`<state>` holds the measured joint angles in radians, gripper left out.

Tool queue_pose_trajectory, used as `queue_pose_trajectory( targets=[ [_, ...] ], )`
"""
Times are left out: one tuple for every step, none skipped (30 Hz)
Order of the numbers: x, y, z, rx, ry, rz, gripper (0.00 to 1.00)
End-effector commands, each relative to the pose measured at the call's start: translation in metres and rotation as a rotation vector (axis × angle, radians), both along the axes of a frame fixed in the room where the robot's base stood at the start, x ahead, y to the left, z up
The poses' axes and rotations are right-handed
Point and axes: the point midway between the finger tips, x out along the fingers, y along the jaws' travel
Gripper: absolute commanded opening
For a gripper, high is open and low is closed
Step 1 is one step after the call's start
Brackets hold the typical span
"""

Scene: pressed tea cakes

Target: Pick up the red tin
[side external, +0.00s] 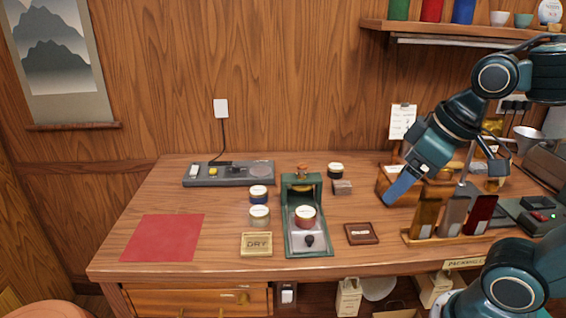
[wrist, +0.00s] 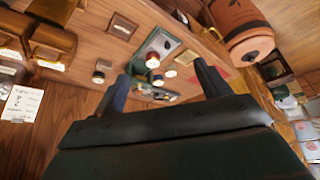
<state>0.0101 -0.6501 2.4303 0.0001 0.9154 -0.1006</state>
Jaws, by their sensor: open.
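The red tin (side external: 305,217), with a white lid, stands upright on the metal plate of the green press (side external: 323,252). In the wrist view a tin (wrist: 152,61) on the press seems to be the same one, though small. My gripper (side external: 399,188) is to the right of the press, above the table and well apart from the red tin. In the wrist view my gripper (wrist: 163,74) has its two fingers spread wide, with nothing between them. One finger is mostly hidden in the side view.
A blue tin (side external: 258,194) and a pale tin (side external: 259,215) stand left of the press; a black tin (side external: 335,171) is behind. A sample rack (side external: 450,238) stands below my gripper, right. The red mat (side external: 163,238) is empty.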

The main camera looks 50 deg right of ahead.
Motion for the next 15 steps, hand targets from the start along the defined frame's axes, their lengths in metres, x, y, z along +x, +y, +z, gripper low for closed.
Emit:
queue_pose_trajectory(
  targets=[
    [0.008,-0.001,0.002,-0.012,0.018,0.022,0.75],
    [0.012,-0.001,0.003,-0.020,0.027,0.039,0.75],
    [0.019,-0.002,0.004,-0.032,0.040,0.062,0.75],
    [0.024,-0.003,0.005,-0.040,0.050,0.079,0.75],
    [0.029,-0.003,0.005,-0.049,0.061,0.098,0.75],
    [0.037,-0.004,0.006,-0.059,0.075,0.124,0.75],
    [0.042,-0.005,0.007,-0.067,0.085,0.144,0.75],
    [0.047,-0.006,0.007,-0.075,0.096,0.163,0.75],
    [0.055,-0.007,0.007,-0.086,0.112,0.189,0.75],
    [0.060,-0.008,0.007,-0.093,0.122,0.208,0.75],
    [0.066,-0.009,0.006,-0.100,0.132,0.228,0.75],
    [0.073,-0.010,0.006,-0.109,0.146,0.255,0.75],
    [0.079,-0.011,0.005,-0.115,0.156,0.276,0.75],
    [0.085,-0.012,0.004,-0.122,0.167,0.296,0.75],
    [0.093,-0.013,0.003,-0.130,0.180,0.323,0.75]
  ],
)
